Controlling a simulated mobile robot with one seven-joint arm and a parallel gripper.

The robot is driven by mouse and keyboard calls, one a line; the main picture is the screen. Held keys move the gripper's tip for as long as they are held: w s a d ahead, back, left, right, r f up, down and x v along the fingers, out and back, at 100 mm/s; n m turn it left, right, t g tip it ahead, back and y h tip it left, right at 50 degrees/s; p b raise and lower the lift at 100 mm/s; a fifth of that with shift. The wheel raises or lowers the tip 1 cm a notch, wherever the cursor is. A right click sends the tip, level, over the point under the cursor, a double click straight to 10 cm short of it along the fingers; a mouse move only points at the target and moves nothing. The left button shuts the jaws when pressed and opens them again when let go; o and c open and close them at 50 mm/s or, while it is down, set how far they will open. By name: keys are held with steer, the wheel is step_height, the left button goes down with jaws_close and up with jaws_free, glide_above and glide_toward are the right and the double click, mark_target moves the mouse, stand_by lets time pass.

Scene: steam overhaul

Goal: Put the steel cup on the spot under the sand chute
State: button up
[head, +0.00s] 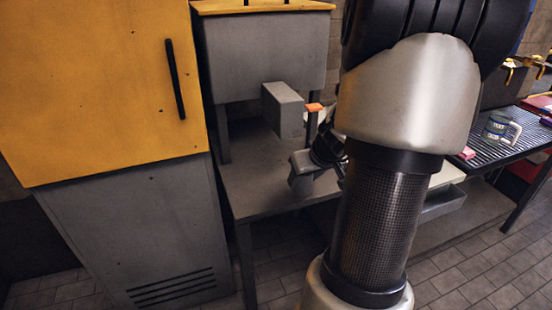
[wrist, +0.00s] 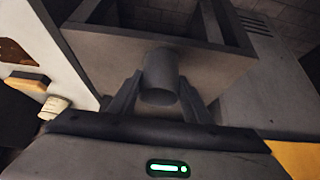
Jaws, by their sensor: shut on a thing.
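The steel cup is a plain grey cylinder (wrist: 160,75) between my fingers in the wrist view. My gripper (wrist: 160,98) is shut on it. In the head view my gripper (head: 303,171) is low over the grey bench, below and slightly right of the box-shaped grey sand chute (head: 283,110). I cannot pick out the cup clearly in the head view. The chute juts from the front of a grey hopper (head: 265,60) with a yellow top. No marked spot shows on the bench top (head: 250,185) under the chute. I cannot tell whether the cup touches the bench.
A yellow and grey cabinet (head: 100,90) stands close on the left. An orange piece (head: 314,107) sits just right of the chute. My arm hides much of the bench's right side. A slatted table (head: 490,150) with a mug (head: 497,127) is at the far right.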

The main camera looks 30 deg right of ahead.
steer(key=shift+w+d+f+p, duration=0.25)
steer(key=shift+w+d+f, duration=0.25)
steer(key=shift+w, duration=1.2)
steer(key=shift+w+d+f+p, duration=0.3)
steer(key=shift+w+f, duration=0.35)
steer(key=shift+w, duration=1.1)
steer(key=shift+w+d+f+p, duration=0.15)
steer(key=shift+w+d+f, duration=0.4)
steer(key=shift+w, duration=1.15)
steer(key=shift+a+f, duration=0.1)
steer(key=shift+f, duration=0.05)
steer(key=shift+f, duration=0.1)
steer(key=o, duration=1.1)
steer(key=shift+s+r, duration=0.15)
steer(key=shift+r, duration=0.35)
steer(key=p+v, duration=0.2)
steer(key=v, duration=0.9)
steer(key=shift+s+r, duration=0.15)
